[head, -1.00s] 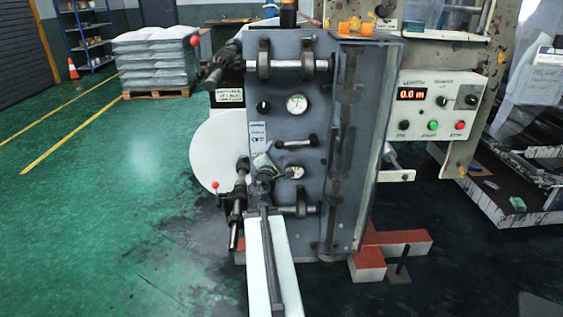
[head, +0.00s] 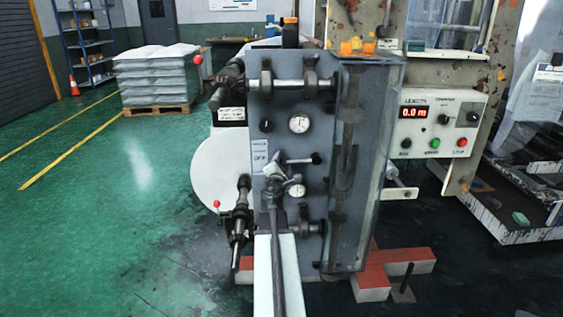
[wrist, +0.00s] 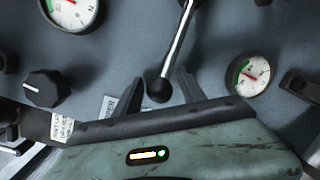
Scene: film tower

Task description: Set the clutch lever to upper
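The clutch lever appears to be the short bright rod on the grey machine panel. In the head view the lever (head: 299,161) lies nearly level, its dark right end clear and its left end close to my gripper (head: 279,169). In the wrist view, which is turned relative to the head view, the lever (wrist: 177,42) runs from the top down to a black ball knob. My gripper (wrist: 160,90) is open, with one dark finger on each side of the knob. I cannot tell whether either finger touches it.
The panel has a black dial knob (head: 266,125), an upper gauge (head: 299,124) and a lower gauge (head: 297,190) around the lever. Thick shafts stick out above and below. A control box (head: 437,122) reading 0.0 m is at the right. Green floor (head: 110,200) is open at the left.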

